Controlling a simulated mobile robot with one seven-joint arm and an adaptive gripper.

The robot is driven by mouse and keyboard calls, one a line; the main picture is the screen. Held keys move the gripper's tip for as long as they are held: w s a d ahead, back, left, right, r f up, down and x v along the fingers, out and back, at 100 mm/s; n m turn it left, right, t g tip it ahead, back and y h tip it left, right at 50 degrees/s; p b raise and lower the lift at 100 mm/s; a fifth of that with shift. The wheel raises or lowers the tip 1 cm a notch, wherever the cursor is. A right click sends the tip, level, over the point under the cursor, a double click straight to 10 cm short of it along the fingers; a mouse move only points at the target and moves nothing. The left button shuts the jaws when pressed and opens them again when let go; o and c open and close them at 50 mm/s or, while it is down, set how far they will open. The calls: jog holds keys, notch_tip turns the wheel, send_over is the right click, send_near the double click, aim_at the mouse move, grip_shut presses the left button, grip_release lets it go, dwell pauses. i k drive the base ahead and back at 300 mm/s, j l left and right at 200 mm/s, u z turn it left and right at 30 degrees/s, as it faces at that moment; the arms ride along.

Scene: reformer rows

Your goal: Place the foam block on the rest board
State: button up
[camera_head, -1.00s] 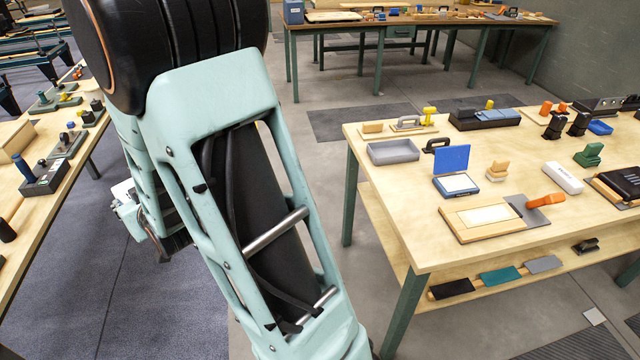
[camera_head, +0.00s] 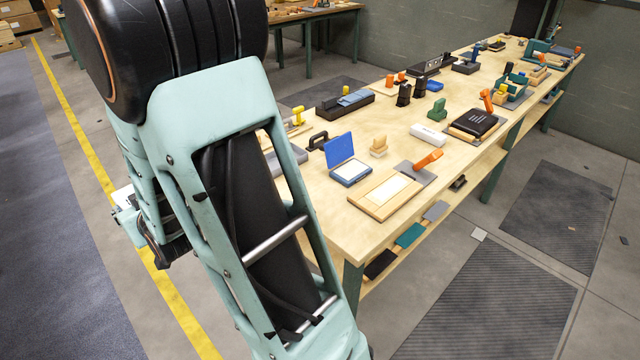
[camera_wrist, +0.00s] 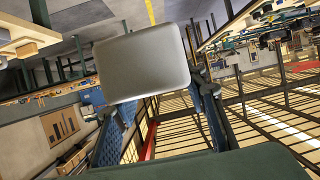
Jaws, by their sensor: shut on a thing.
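A grey block with rounded corners, which I take for the foam block (camera_wrist: 143,66), fills the upper middle of the wrist view. My gripper (camera_wrist: 162,88) is shut on it, with a dark blue finger at each side. In the head view my gripper is largely hidden behind my own arm at the left. A wooden board with a pale inset panel (camera_head: 384,194) lies on the near end of the long table (camera_head: 345,228). I cannot tell whether this is the rest board. My gripper is off to the left of that table, apart from it.
A blue open-lidded box (camera_head: 349,171), a grey tray (camera_head: 291,160), an orange-handled tool (camera_head: 428,160) and a white block (camera_head: 428,135) crowd the table. A lower shelf holds coloured pads (camera_head: 409,235). Floor is open on the left, around a yellow line (camera_head: 88,150).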

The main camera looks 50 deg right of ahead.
aim_at(391, 187)
jog(key=i+z, duration=0.15)
jog(key=z, duration=0.35)
jog(key=i+j+z, duration=0.1)
jog(key=z, duration=0.4)
jog(key=i+j+z, duration=0.1)
jog(key=z, duration=0.4)
jog(key=j+z, duration=0.25)
jog(key=z, duration=0.25)
jog(key=i+j+z, duration=0.15)
jog(key=z, duration=0.25)
jog(key=i+j+z, duration=0.1)
jog(key=j+z, duration=0.15)
jog(key=z, duration=0.2)
jog(key=i+j+z, duration=0.15)
jog(key=j+z, duration=0.25)
jog(key=i+j+z, duration=0.1)
jog(key=j+z, duration=0.3)
